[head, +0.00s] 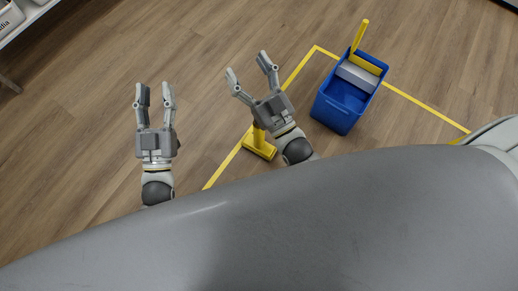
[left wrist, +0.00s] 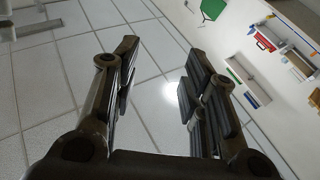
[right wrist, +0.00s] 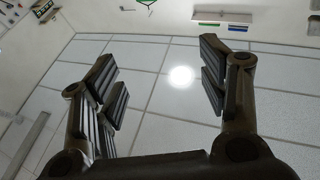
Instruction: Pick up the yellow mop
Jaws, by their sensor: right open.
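The yellow mop (head: 259,147) shows in the head view as a yellow block-like foot on the wooden floor, inside or on the taped line. The rest of it is hidden by my right gripper and wrist, so I cannot tell how its handle runs. My right gripper (head: 247,64) is open and empty, its hand above the mop in the picture and its fingers pointing past it. My left gripper (head: 155,88) is open and empty, to the left of the mop. The right wrist view and left wrist view show no mop, only bare fingers against the ceiling.
A blue bucket (head: 339,116) with a grey wringer and yellow lever (head: 359,38) stands right of my right gripper. Yellow tape (head: 425,104) marks the floor. A white shelf (head: 33,14) is at the upper left. Floor between it and my left gripper is clear.

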